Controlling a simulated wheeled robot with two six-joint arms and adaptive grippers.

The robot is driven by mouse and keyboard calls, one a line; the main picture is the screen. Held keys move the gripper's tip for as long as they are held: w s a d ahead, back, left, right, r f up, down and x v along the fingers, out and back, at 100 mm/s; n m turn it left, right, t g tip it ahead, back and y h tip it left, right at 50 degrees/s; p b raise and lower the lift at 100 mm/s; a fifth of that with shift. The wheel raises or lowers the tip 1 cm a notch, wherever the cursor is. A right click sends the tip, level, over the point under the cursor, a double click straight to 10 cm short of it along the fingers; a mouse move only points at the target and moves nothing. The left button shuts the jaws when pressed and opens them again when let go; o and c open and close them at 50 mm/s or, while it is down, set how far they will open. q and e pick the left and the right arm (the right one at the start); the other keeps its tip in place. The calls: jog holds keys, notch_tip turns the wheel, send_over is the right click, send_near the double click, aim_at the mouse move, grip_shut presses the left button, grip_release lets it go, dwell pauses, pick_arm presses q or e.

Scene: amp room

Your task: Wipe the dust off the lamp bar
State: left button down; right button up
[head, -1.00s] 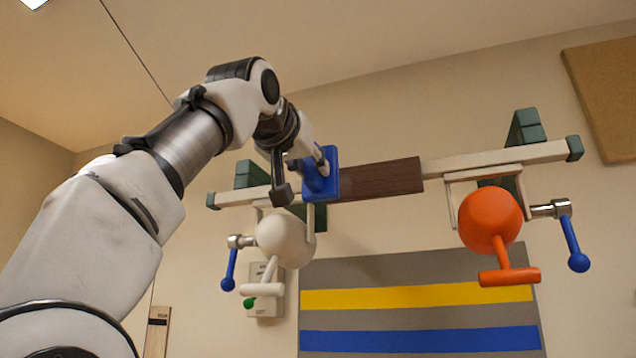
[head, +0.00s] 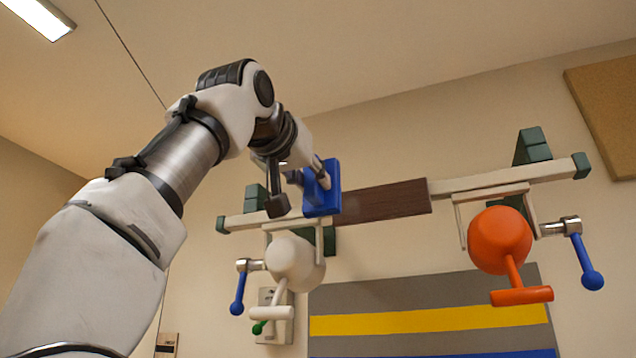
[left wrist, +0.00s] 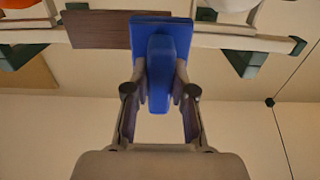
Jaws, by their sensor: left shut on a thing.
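The lamp bar (head: 465,187) is a long cream bar with green end caps, high in front of the wall. A dark brown patch (head: 385,202) covers its middle stretch. My left gripper (head: 308,176) is shut on the handle of a blue wiping pad (head: 322,190). The pad is upright at the patch's left end in the head view and hides part of the bar. In the left wrist view the pad (left wrist: 148,20) overlaps one end of the brown patch (left wrist: 96,29). I cannot tell whether it touches the bar. My right gripper is out of view.
A white lamp (head: 294,262) hangs below the bar on the left and an orange lamp (head: 499,240) on the right, each with a blue-knobbed side lever. Green brackets (head: 533,146) hold the bar. A striped panel (head: 430,323) is on the wall below.

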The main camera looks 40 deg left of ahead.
pick_arm(q)
jog(key=shift+w, duration=0.1)
jog(key=shift+w+a+r+p, duration=0.15)
jog(key=shift+w+p, duration=0.2)
jog(key=shift+w, duration=0.15)
jog(key=shift+p+x, duration=1.1)
jog(key=shift+x, duration=1.75)
jog(key=shift+p+x, duration=0.5)
jog(key=shift+x, duration=0.45)
